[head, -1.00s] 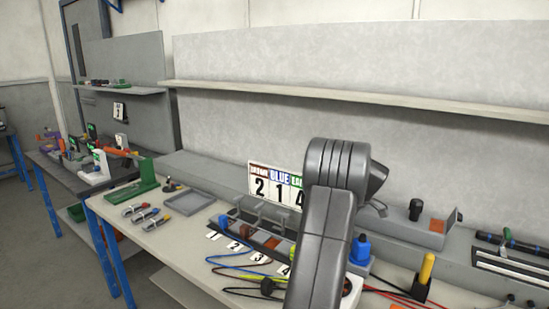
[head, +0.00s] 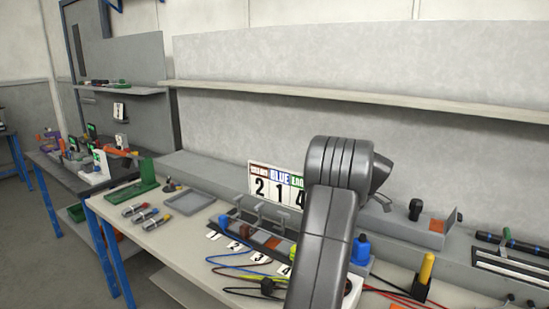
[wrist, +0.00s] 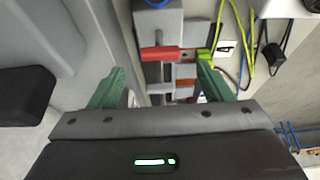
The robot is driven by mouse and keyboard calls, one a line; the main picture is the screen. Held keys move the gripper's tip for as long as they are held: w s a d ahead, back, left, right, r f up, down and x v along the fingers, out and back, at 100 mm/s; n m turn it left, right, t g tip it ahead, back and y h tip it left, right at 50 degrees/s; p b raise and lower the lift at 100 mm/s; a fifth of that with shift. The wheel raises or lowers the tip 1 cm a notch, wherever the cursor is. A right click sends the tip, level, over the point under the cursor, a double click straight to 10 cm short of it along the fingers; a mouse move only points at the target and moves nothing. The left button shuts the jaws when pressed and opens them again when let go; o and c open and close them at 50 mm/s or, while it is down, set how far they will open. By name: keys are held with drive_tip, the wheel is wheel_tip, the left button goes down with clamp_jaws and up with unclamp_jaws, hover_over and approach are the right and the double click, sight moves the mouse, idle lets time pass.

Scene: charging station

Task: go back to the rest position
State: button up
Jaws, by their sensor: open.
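My gripper (wrist: 160,84) shows in the wrist view with its two green fingers wide apart and nothing held between them. Beyond the fingertips is a red-handled part (wrist: 160,53) on a grey fixture (wrist: 171,20); I cannot tell the exact gap to it. In the head view my dark grey arm stands in front of the bench, and the gripper itself is hidden.
The workbench (head: 170,237) carries a black rack with numbered tags, coloured cables (head: 240,270), a grey tray (head: 188,203), a green stand (head: 145,175) and a yellow-handled tool (head: 426,268). A sign (head: 275,186) stands behind. A shelf (head: 350,95) runs along the wall above.

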drive_tip(key=x, duration=0.5)
drive_tip(key=shift+f, duration=0.15)
drive_tip(key=shift+m, duration=0.5)
drive_tip(key=shift+s+a+r+m+t+h+p, duration=0.1)
drive_tip(key=shift+r+m+t+h+p, duration=0.1)
drive_tip(key=shift+m, duration=0.25)
drive_tip(key=shift+s+r+m+t+h+p, duration=0.1)
drive_tip(key=shift+m+t, duration=0.1)
drive_tip(key=shift+m, duration=0.25)
drive_tip(key=m+h+p, duration=0.1)
drive_tip(key=m, duration=0.2)
drive_tip(key=m+t+h+p, duration=0.1)
drive_tip(key=m, duration=0.2)
drive_tip(key=shift+s+a+p, duration=0.1)
drive_tip(key=shift+a+p, duration=0.15)
drive_tip(key=shift+p, duration=0.15)
drive_tip(key=shift+a+f+m+h+p, duration=0.1)
drive_tip(key=shift+m+h+p, duration=0.4)
drive_tip(key=shift+m, duration=0.75)
drive_tip(key=shift+a+f+m+h+p, duration=0.25)
drive_tip(key=shift+m+h, duration=0.35)
drive_tip(key=shift+m, duration=0.65)
drive_tip(key=shift+r+m+g+h+b, duration=0.15)
drive_tip(key=shift+m+h, duration=0.2)
drive_tip(key=shift+m, duration=0.65)
drive_tip(key=shift+m+g+h+b, duration=0.15)
drive_tip(key=shift+m+h, duration=0.2)
drive_tip(key=shift+m, duration=0.65)
drive_tip(key=shift+a, duration=0.1)
